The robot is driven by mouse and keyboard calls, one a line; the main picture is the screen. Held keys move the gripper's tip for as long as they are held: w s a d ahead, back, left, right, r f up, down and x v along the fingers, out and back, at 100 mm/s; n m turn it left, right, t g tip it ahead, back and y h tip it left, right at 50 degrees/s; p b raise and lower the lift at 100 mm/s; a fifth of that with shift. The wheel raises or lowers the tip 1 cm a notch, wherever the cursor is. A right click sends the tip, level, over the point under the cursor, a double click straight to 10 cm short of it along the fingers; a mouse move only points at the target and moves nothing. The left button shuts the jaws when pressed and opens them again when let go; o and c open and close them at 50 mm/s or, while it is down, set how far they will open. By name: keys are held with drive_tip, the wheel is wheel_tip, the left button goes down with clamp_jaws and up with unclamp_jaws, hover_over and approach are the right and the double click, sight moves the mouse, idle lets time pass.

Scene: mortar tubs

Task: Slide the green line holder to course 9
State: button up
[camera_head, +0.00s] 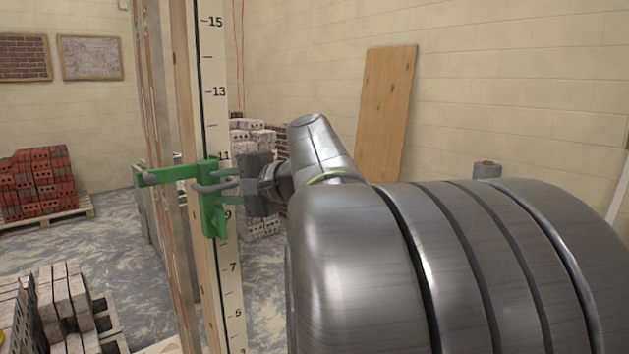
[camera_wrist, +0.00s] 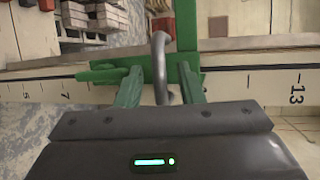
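The green line holder (camera_head: 211,213) sits on the upright wooden post with the numbered scale (camera_head: 211,120). Its body lies beside the stretch from about 11 down to just below 9 in the head view. A green arm reaches left from it. The grey bar handle (camera_wrist: 160,55) stands out from the holder toward my gripper (camera_head: 232,184). In the wrist view, the two fingers are apart, one on each side of the handle, with visible gaps. The fingertips are close to the holder (camera_wrist: 187,62); I cannot tell whether they touch it. The exact course mark is partly hidden.
Red bricks (camera_head: 38,178) stand on a pallet at the left. Grey blocks (camera_head: 66,300) are at the lower left. Pale bricks (camera_head: 262,222) stand behind my gripper. A wooden board (camera_head: 386,115) leans on the back wall. My arm fills the lower right.

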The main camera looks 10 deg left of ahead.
drive_tip(key=shift+w+a+f, duration=0.15)
drive_tip(key=shift+a, duration=0.35)
clamp_jaws()
drive_tip(key=shift+f, duration=0.1)
wheel_tip(320, 180, down, 13)
drive_tip(key=b, duration=1)
drive_tip(key=shift+f+b, duration=0.15)
drive_tip(key=shift+b, duration=0.2)
